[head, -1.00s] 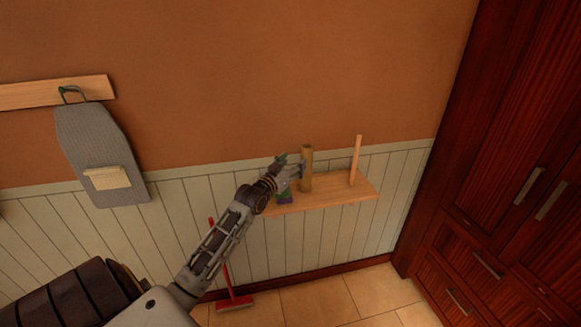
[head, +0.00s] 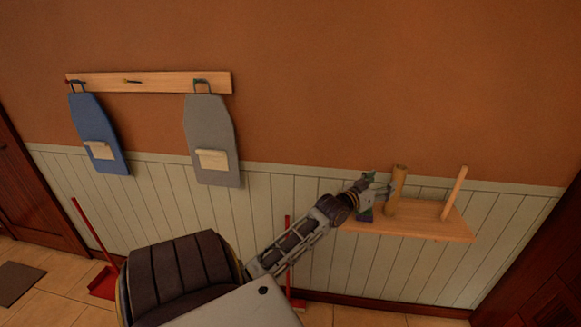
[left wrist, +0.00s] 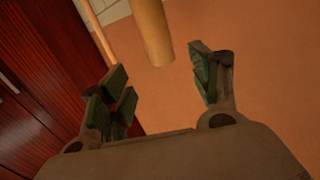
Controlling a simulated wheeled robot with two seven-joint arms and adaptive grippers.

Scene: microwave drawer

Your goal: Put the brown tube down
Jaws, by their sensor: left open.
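The brown tube (head: 397,190) stands upright on the wooden wall shelf (head: 430,226). My left gripper (head: 382,190) is just left of the tube in the head view, at about its mid-height. In the left wrist view the gripper (left wrist: 162,85) is open, its green-padded fingers wide apart. The tube (left wrist: 152,32) shows there beyond the fingertips, toward the gap between them, and nothing is held. The gripper hides part of the shelf's left end. My right gripper is in neither view.
A thin wooden stick (head: 455,193) stands near the shelf's right end. A small dark item (head: 366,214) below the gripper is unclear. A grey board (head: 212,140) and a blue board (head: 97,135) hang left. A red dustpan (head: 104,283) is on the floor.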

